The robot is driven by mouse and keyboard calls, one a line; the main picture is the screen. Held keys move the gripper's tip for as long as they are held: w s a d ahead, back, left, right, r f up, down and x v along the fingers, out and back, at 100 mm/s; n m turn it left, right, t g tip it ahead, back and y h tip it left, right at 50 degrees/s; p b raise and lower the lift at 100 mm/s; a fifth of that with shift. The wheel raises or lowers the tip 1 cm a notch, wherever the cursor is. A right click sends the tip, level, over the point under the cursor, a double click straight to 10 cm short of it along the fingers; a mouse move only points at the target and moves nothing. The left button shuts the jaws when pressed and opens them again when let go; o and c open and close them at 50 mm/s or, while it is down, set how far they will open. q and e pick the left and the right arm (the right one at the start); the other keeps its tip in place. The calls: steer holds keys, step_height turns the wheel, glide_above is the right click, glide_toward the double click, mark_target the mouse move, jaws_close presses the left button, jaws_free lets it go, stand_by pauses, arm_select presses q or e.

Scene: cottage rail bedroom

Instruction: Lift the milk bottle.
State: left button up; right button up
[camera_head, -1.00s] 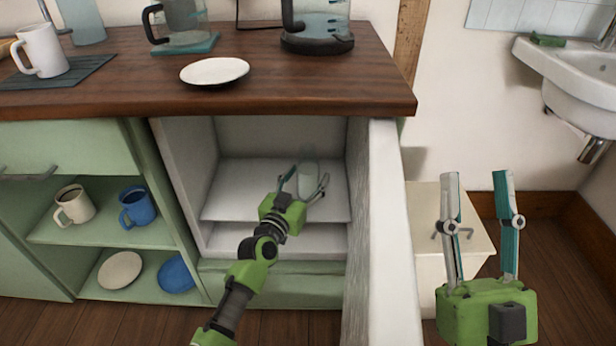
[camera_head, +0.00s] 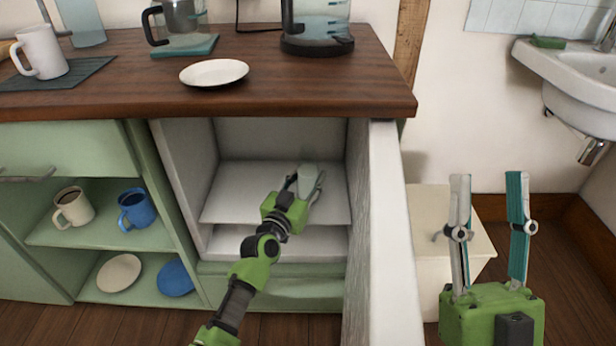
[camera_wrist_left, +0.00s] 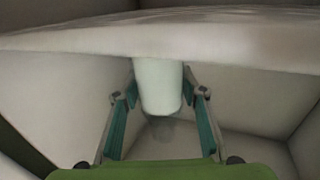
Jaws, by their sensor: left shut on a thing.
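The milk bottle (camera_head: 308,174) is pale and stands on the upper shelf inside the open white fridge (camera_head: 234,193). My left gripper (camera_head: 303,183) reaches into the fridge and is shut on the bottle, one finger on each side. In the left wrist view the white bottle (camera_wrist_left: 158,86) shows between the fingers of the left gripper (camera_wrist_left: 160,100). Its upper part is cut off there by a pale edge. I cannot tell whether the bottle's base touches the shelf. My right gripper (camera_head: 489,182) is open and empty, to the right of the fridge door.
The open fridge door (camera_head: 386,230) stands between my two arms. The wooden counter (camera_head: 120,92) overhangs the fridge and bears a white plate (camera_head: 214,72), a mug (camera_head: 42,52) and glass jugs. Green shelves (camera_head: 95,236) with mugs and plates are at left. A sink (camera_head: 580,85) is at right.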

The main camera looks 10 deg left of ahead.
mark_target(305, 154)
arm_select(q)
steer(key=shift+r, duration=0.25)
arm_select(e)
steer(key=shift+w+f, duration=0.1)
steer(key=shift+w, duration=0.1)
arm_select(q)
steer(key=shift+r+p, duration=0.35)
steer(key=shift+r, duration=0.1)
step_height(305, 154, up, 4)
steer(key=shift+f+p, duration=0.1)
steer(key=shift+p, duration=0.95)
arm_select(e)
steer(key=w+f+g+h, duration=0.3)
steer(key=w+f+g, duration=0.4)
steer(key=f, duration=0.4)
arm_select(q)
step_height(305, 154, up, 4)
steer(key=shift+f+p, duration=0.1)
steer(key=shift+p, duration=0.85)
steer(key=shift+r+p, duration=0.3)
steer(key=shift+r, duration=0.3)
arm_select(e)
step_height(305, 154, down, 13)
steer(key=s+d+g+h, duration=0.1)
steer(key=s+g+h, duration=0.1)
steer(key=g, duration=0.4)
steer(key=shift+d+g, duration=0.3)
steer(key=shift+d, duration=0.05)
